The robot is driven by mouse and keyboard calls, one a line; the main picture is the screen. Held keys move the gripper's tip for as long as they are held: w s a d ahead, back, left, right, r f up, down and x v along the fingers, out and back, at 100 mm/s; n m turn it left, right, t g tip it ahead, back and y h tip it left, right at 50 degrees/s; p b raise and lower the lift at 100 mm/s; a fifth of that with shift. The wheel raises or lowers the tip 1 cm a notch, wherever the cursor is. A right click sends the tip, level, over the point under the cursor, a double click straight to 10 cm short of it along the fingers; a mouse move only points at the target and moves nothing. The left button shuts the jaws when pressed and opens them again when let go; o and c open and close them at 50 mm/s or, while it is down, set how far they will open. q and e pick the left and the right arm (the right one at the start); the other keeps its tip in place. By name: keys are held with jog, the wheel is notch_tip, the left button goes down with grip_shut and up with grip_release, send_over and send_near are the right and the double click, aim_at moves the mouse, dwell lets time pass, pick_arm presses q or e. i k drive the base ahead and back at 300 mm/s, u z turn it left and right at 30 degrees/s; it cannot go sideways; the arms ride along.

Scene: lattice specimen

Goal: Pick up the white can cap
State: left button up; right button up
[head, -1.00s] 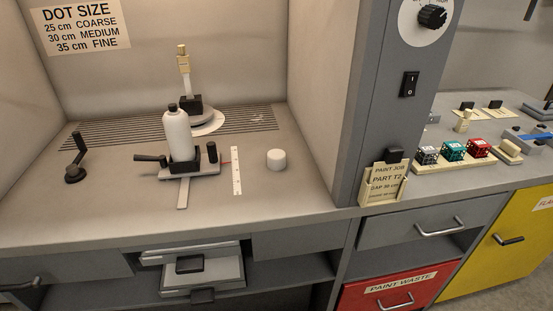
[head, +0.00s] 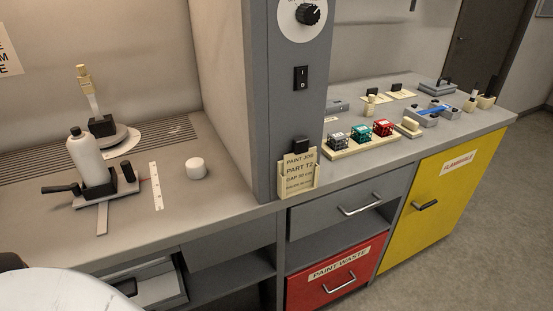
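The white can cap (head: 196,168) is a short white cylinder resting on the grey bench top, right of the white ruler strip (head: 156,186) and left of the grey partition post. A white spray can with a dark top (head: 87,156) stands upright on a dark sled with handles, further left. Neither of my grippers shows in the head view, so their distance from the cap cannot be told.
A grey post (head: 299,110) with dial and switch stands right of the cap, with a paint job card holder (head: 297,178) at its foot. Coloured cubes (head: 360,132) sit on a tray beyond. A pale rounded surface (head: 65,290) covers the lower left corner.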

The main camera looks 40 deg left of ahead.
aim_at(196, 168)
jog(key=z, duration=1)
jog(key=k, duration=0.85)
jog(key=u, duration=1.1)
